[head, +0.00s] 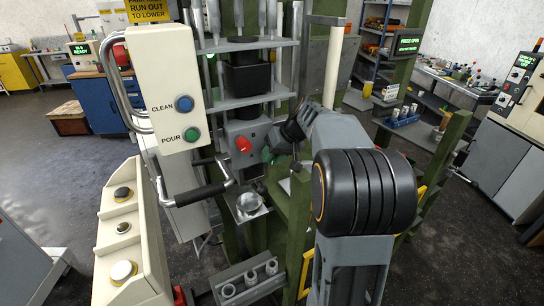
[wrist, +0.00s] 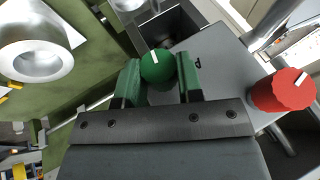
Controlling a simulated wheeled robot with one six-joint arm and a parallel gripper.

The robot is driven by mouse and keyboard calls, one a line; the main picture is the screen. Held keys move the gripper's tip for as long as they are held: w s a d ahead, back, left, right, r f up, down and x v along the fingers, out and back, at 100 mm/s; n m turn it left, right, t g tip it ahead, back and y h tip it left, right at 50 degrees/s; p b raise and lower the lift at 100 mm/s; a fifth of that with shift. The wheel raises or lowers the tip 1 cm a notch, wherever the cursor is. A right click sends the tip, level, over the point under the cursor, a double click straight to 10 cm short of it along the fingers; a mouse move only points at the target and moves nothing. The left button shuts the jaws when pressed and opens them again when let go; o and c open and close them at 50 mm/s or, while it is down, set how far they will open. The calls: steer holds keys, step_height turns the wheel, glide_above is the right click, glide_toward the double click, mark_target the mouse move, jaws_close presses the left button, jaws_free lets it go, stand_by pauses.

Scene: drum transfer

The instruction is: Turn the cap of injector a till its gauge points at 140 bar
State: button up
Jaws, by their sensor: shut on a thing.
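A green round cap (wrist: 157,70) with a white mark on its face sits between my gripper's two green fingers in the wrist view. My gripper (wrist: 158,62) is shut on it. A dark letter that looks like an A is on the grey plate (wrist: 222,62) just right of the cap. In the head view my gripper (head: 268,154) reaches the grey box beside a red knob; the cap itself cannot be told apart from the green fingers there. I cannot make out a gauge or a pressure reading in either view.
The red knob (head: 243,144) is left of my gripper in the head view and at the right in the wrist view (wrist: 283,90). A black-gripped handle (head: 205,194) and a metal cup (head: 249,203) are close by. Green posts (head: 438,165) flank my arm.

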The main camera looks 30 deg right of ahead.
steer(key=o, duration=0.9)
steer(key=shift+r, duration=0.1)
steer(key=v, duration=1.3)
steer(key=shift+s+d+r+b, duration=0.2)
steer(key=shift+r+b, duration=0.05)
steer(key=shift+b, duration=0.05)
